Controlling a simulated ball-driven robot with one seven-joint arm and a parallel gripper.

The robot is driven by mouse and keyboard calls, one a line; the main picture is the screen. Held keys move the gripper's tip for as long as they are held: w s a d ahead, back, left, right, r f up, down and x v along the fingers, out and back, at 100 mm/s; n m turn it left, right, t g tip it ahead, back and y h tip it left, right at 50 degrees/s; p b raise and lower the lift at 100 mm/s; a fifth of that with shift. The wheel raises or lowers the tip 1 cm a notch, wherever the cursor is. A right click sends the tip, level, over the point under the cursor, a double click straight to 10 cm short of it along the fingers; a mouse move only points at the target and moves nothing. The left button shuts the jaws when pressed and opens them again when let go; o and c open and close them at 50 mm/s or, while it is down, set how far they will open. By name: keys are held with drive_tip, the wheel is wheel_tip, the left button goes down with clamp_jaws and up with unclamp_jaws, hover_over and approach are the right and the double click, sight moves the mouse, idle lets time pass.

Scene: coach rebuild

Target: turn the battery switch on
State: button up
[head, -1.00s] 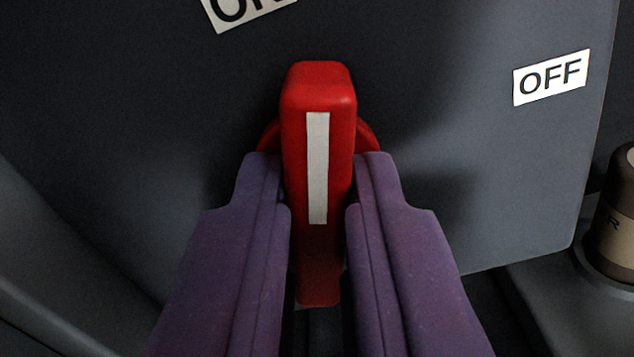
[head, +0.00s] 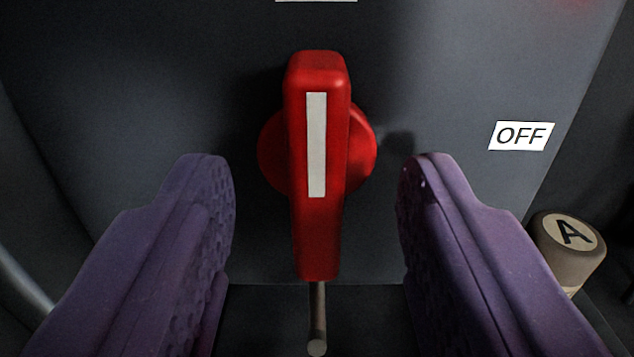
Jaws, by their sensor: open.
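The red battery switch (head: 318,230) stands on a dark grey panel in the middle of the head view. Its handle is upright in the picture, with a white stripe pointing up, and its round red base shows behind it. A white OFF label (head: 521,135) is on the panel to the right. The bottom edge of another white label (head: 316,1) shows above the handle; its text is cut off. My gripper (head: 316,170) is open, with one purple finger on each side of the handle and clear gaps between. It touches nothing that I can see.
The dark grey panel (head: 440,60) fills the back. A brown cylinder with a letter A on its top (head: 572,245) stands at the lower right. A thin rod with a pale round end (head: 317,320) shows below the handle.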

drive_tip(key=s, duration=0.8)
drive_tip(key=shift+d, duration=0.15)
